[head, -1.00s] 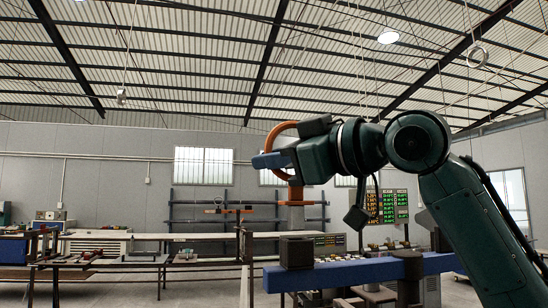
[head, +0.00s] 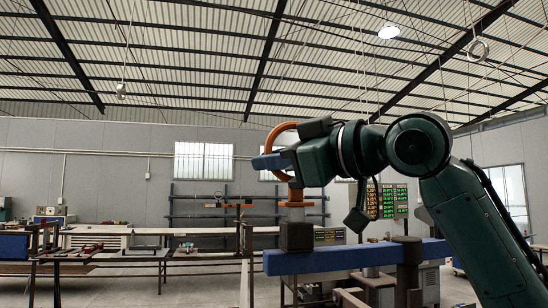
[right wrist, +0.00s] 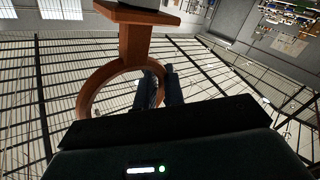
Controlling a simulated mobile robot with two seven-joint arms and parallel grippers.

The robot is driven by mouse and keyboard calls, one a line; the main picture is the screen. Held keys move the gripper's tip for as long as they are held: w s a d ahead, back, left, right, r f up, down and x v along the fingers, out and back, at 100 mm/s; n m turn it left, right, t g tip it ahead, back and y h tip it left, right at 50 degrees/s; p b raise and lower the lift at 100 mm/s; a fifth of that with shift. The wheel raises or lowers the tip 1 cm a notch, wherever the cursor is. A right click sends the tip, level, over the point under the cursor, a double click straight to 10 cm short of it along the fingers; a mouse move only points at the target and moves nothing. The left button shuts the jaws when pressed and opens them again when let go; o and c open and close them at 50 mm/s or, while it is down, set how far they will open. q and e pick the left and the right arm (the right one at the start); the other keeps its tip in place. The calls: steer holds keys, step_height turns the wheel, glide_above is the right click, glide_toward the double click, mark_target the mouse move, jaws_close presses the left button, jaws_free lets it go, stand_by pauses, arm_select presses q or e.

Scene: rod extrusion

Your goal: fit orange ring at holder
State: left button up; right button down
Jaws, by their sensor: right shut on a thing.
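The orange ring (head: 276,132) is upright in the head view, with an orange stem and flange (head: 296,195) below its loop. A pale cylindrical end (head: 293,213) shows under the flange. My right gripper (head: 270,161), with blue fingers, is shut on the ring. In the right wrist view, the ring (right wrist: 88,92) loops beside the fingers (right wrist: 158,88), and its stem runs up to the wide flange. The holder appears to be the dark brown block (head: 297,237) on the blue beam (head: 350,258). The pale end lines up over it; I cannot tell whether they touch. My left gripper is out of view.
A dark post (head: 408,265) crosses the beam to the right. Workbenches with tools (head: 110,254) stand at the left. A rack (head: 225,208) and a lit number board (head: 387,201) are behind. The air left of the ring is clear.

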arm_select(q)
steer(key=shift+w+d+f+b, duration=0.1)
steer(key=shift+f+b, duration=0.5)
arm_select(e)
steer(key=shift+f, duration=1)
steer(key=c, duration=1.4)
jaws_free()
arm_select(q)
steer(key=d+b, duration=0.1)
steer(key=b, duration=0.2)
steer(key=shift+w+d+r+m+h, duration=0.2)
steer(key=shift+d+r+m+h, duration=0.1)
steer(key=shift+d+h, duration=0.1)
arm_select(e)
steer(key=v, duration=1.3)
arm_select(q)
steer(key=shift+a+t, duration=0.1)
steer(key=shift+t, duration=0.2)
arm_select(e)
steer(key=shift+d, duration=0.1)
steer(key=shift+s+d, duration=0.1)
